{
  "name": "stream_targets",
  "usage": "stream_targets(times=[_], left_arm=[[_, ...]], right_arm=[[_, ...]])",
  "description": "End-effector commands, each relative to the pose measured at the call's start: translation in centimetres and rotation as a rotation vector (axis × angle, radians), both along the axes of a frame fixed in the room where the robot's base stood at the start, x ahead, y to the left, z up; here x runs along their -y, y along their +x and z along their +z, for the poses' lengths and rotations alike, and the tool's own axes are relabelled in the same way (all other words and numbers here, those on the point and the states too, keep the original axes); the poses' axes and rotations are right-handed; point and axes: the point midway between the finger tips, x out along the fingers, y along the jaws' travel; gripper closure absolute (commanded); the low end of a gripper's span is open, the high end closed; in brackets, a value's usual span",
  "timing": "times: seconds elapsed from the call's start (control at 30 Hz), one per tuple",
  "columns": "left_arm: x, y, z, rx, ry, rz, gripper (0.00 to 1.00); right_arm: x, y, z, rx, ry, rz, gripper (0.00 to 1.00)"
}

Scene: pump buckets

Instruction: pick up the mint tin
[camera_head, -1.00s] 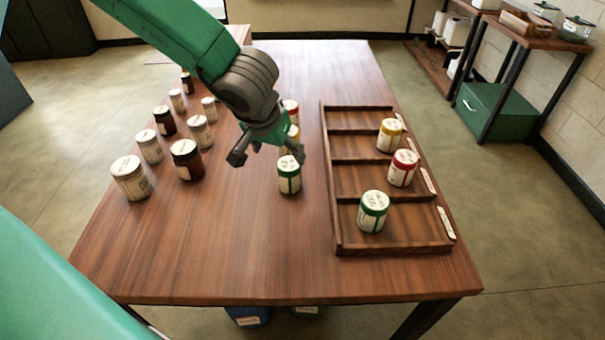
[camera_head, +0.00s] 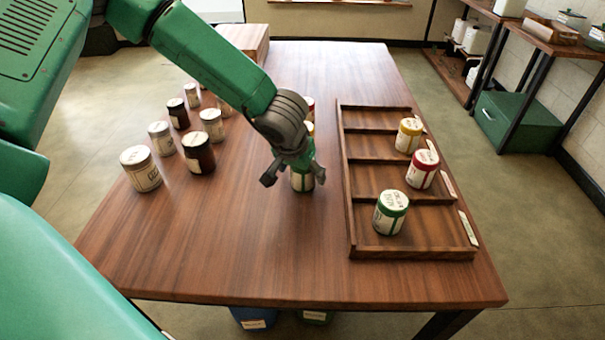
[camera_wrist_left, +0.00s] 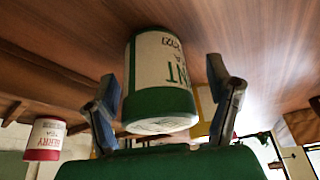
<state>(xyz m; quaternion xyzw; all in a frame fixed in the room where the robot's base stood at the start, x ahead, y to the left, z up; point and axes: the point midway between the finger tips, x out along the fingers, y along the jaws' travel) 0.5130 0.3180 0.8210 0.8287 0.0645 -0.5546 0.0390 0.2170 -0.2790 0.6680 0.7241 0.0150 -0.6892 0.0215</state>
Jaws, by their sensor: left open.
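The mint tin (camera_head: 303,184), white with green bands, stands upright on the table left of the tray. In the head view my left gripper (camera_head: 294,178) hides most of it. In the left wrist view, the mint tin (camera_wrist_left: 161,70) shows large, with "NT" and "TEA" lettering readable. My open left gripper (camera_wrist_left: 165,88) has one finger on each side of it, with gaps visible in this view. It does not grip the tin. My right gripper is not in view.
More tins stand partly hidden behind my gripper. Several brown and pale jars (camera_head: 198,153) stand at the left. The table's front is clear.

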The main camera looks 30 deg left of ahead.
Motion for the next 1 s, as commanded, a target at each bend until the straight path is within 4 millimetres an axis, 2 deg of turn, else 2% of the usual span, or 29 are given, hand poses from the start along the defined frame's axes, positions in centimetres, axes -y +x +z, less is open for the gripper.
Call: stream_targets(times=[0.07, 0.1, 0.23, 0.27, 0.53, 0.63, 1.0], left_arm=[[0.1, 0.0, 0.1, 0.0, 0.0, -0.001, 0.27], [0.1, 0.0, 0.1, 0.0, 0.001, -0.001, 0.34], [0.1, 0.0, 0.1, 0.0, 0.001, -0.001, 0.79], [0.1, 0.0, 0.1, 0.0, 0.001, -0.001, 0.85], [0.0, 0.0, 0.1, 0.0, 0.0, 0.0, 0.85], [0.0, 0.1, 0.9, 0.002, 0.001, -0.001, 0.85], [0.1, 0.1, 8.2, 0.003, 0.001, -0.001, 0.85]], right_arm=[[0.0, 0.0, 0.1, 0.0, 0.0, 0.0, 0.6], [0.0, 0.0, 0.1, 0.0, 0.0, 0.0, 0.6], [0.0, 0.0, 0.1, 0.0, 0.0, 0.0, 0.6], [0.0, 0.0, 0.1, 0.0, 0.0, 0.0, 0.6], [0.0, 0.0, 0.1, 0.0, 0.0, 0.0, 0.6], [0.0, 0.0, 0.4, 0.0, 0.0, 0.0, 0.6], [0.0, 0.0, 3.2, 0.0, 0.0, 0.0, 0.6]])
